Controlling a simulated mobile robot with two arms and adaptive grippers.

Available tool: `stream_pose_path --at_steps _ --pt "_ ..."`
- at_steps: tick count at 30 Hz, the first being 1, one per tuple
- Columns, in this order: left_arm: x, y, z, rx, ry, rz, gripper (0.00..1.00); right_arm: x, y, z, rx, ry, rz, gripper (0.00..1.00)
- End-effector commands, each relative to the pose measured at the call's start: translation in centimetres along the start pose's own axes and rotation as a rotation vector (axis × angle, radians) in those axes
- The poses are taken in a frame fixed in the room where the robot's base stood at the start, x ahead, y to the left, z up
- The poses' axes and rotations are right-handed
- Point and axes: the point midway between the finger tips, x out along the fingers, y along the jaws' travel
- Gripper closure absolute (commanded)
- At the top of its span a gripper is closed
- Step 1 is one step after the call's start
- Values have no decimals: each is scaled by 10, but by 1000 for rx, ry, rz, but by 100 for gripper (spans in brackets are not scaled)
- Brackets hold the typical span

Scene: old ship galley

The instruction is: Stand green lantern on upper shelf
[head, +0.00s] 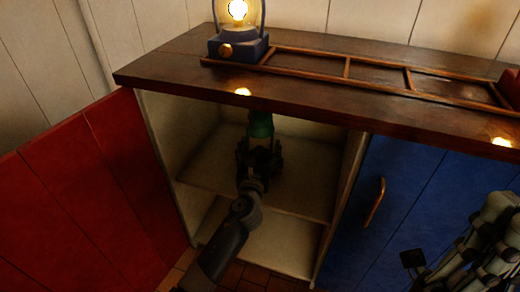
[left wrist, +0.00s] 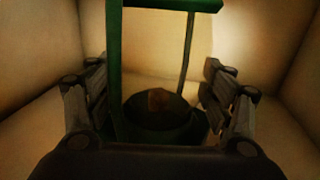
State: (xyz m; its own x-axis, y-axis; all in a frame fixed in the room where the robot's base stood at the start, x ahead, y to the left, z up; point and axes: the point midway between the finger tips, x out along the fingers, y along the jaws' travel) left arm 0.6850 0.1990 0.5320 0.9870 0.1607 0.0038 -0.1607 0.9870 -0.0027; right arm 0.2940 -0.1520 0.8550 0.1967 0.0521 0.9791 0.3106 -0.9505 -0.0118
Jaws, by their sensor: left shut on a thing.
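The green lantern (head: 261,124) is inside the open cabinet, above the upper shelf (head: 215,165). My left gripper (head: 260,155) reaches in from the front and is shut on the lantern. In the left wrist view the lantern's green frame (left wrist: 116,70) stands between the two fingers (left wrist: 155,105), with its dark round base below. The lantern looks about upright. Whether its base touches the shelf is hidden by the gripper. My right gripper (head: 475,245) is at the lower right, in front of the blue door; its fingertips are unclear.
The red door (head: 90,185) stands open at the left. The blue door (head: 400,200) with a brass handle (head: 375,202) is closed at the right. A lit blue lantern (head: 238,45) stands on the wooden counter (head: 160,70) above. The shelf has free room beside the lantern.

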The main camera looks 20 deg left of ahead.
Motion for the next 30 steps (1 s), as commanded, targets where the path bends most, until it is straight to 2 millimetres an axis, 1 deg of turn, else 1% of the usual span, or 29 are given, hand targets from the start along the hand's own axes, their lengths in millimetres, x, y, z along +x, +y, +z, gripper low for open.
stream_pose_path --at_steps 2,3,5,6,16,19,20,23,27,30 --pt "1 0 2 0 -7 -1 81 -2 0 0 0 -1 0 100" --pt "0 0 -2 0 0 0 21 -2 0 0 0 -1 0 100" --pt "0 0 -2 0 0 0 8 -1 0 0 0 -1 0 100" --pt "0 0 -2 0 0 0 6 -1 0 0 0 -1 0 100" --pt "0 0 -2 0 0 0 6 -1 0 1 0 -2 0 100" --pt "0 0 2 0 0 0 6 1 0 0 0 -2 0 100" --pt "-2 0 1 0 1 0 6 2 0 0 0 -2 0 100" --pt "-14 0 0 1 2 -1 6 5 0 -1 0 -2 0 100" --pt "-41 0 0 2 4 0 6 12 0 0 -1 -13 0 100" --pt "-61 0 1 1 3 -1 6 12 3 26 -10 -140 3 100"
